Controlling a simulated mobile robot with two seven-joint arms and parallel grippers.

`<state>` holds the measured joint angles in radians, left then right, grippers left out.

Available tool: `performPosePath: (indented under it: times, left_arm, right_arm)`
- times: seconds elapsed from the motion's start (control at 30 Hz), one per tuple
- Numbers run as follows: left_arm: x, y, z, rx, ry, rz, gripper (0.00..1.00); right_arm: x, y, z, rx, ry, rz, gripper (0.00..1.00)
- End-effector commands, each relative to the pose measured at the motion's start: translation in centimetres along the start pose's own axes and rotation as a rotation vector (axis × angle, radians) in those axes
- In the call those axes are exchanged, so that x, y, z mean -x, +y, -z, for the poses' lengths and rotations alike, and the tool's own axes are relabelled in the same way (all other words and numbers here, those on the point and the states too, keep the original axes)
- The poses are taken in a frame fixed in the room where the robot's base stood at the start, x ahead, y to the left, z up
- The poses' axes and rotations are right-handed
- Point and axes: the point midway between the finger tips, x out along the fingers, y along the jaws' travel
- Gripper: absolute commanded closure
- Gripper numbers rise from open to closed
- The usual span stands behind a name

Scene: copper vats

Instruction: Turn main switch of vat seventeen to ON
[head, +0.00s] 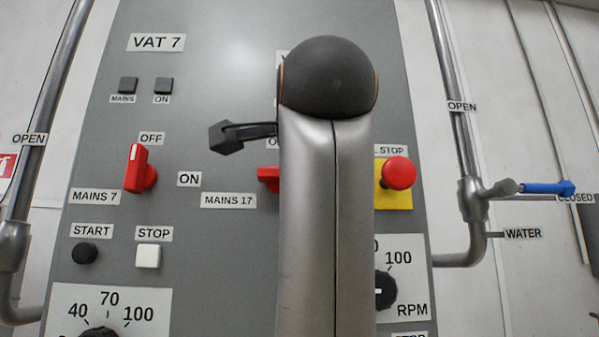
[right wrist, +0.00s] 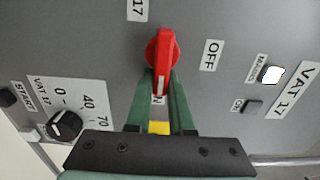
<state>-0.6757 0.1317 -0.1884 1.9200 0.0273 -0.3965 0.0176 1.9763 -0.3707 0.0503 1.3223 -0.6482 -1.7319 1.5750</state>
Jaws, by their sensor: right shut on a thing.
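The red MAINS 17 switch (right wrist: 161,48) is on the grey panel. In the right wrist view its white-marked end points down, at the partly hidden ON label (right wrist: 158,100); the OFF label (right wrist: 211,55) is to the right. My right gripper (right wrist: 161,80) has its green fingers on both sides of the switch's marked end, shut on it. In the head view my grey arm hides most of this switch; only its red left part (head: 268,176) shows. A white MAINS lamp (right wrist: 272,74) shows bright under the VAT 17 label (right wrist: 294,90). My left gripper is not in view.
The red MAINS 7 switch (head: 138,169) stands upright, marked end at OFF, to the left. A red stop button (head: 399,172) on a yellow plate is to the right. RPM dials are below. Pipes flank the panel; a blue valve handle (head: 547,188) is at right.

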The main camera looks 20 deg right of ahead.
Motion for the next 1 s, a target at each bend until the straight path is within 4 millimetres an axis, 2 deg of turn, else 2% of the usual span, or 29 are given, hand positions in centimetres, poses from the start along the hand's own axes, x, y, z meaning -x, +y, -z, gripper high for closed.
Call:
performPosePath:
  times: [0.43, 0.47, 0.7, 1.0]
  left_arm:
    - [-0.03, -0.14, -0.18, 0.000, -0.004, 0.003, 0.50]
    - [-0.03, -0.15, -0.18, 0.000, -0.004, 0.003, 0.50]
    - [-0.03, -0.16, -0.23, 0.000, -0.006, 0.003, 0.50]
    - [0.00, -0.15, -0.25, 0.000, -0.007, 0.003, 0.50]
  right_arm:
    - [-0.01, 0.16, 0.07, -0.014, 0.002, -0.004, 1.00]
    - [-0.01, 0.16, 0.06, -0.014, 0.002, -0.004, 0.78]
    - [-0.01, 0.12, 0.03, -0.012, 0.001, -0.002, 0.51]
    - [-0.04, 0.06, 0.03, -0.010, 0.000, -0.001, 0.50]
